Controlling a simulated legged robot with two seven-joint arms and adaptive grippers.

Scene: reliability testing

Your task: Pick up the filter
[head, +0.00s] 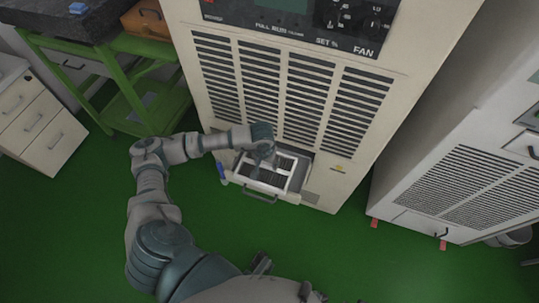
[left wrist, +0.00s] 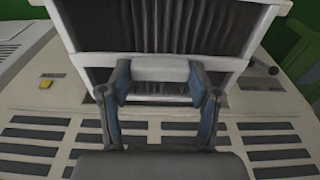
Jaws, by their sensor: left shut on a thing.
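The filter (head: 269,182) is a white frame with dark pleated panels, at the open slot low on the front of the beige cabinet. In the left wrist view the filter (left wrist: 160,36) fills the top, with a white crossbar between its pleated panels. My left gripper (head: 265,160) reaches down to it from the left arm. In the left wrist view my left gripper (left wrist: 160,82) has its two fingers on either side of the white crossbar, shut on it. The fingers hide the ends of the bar. My right gripper cannot be made out.
The beige cabinet (head: 338,116) has slatted vents above the slot and a drawer handle (head: 259,197) below the filter. A second cabinet (head: 455,178) stands at right, a green bench (head: 125,95) and white drawers (head: 38,126) at left. The green floor (head: 82,225) in front is clear.

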